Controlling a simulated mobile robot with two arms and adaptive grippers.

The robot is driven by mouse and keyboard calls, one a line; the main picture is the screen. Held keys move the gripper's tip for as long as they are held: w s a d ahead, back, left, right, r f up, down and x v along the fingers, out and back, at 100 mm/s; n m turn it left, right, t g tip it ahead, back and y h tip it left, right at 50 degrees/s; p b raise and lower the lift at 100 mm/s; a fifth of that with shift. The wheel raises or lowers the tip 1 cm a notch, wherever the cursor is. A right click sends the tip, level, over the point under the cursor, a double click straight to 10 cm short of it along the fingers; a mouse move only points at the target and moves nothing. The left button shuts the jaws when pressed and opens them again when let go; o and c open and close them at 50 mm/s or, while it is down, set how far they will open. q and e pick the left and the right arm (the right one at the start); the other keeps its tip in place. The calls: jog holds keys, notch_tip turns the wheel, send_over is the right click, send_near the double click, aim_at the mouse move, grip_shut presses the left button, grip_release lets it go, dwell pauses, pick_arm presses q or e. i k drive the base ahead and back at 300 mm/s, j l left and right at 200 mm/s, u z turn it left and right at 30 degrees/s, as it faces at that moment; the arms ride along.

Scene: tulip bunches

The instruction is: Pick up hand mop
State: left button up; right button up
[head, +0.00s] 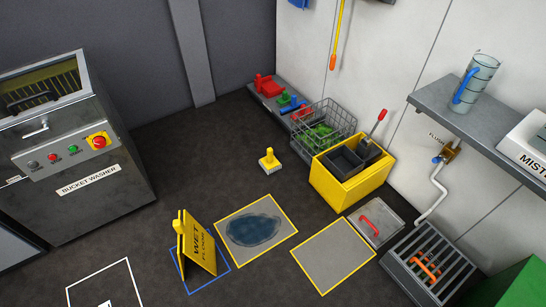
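The likely hand mop is a small tool (269,160) with a yellow upright handle and a pale flat base. It stands on the dark floor near the middle of the head view, apart from other objects. A yellow-handled tool (337,35) also hangs on the white wall, its lower end orange; I cannot tell its type. Neither of my grippers is in the head view.
A bucket washer (85,200) stands at left. A wet-floor sign (198,247) is beside a puddle (253,229) on a yellow-edged mat. A yellow bucket (352,185), wire basket (322,130) and floor grate (430,265) line the right. Floor left of the small tool is clear.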

aim_at(270, 164)
jog(key=i+l+u, duration=0.1)
jog(key=i, duration=0.4)
jog(key=i+l, duration=0.35)
jog(key=i+l+u, duration=0.15)
jog(key=i, duration=0.45)
jog(key=l, duration=0.1)
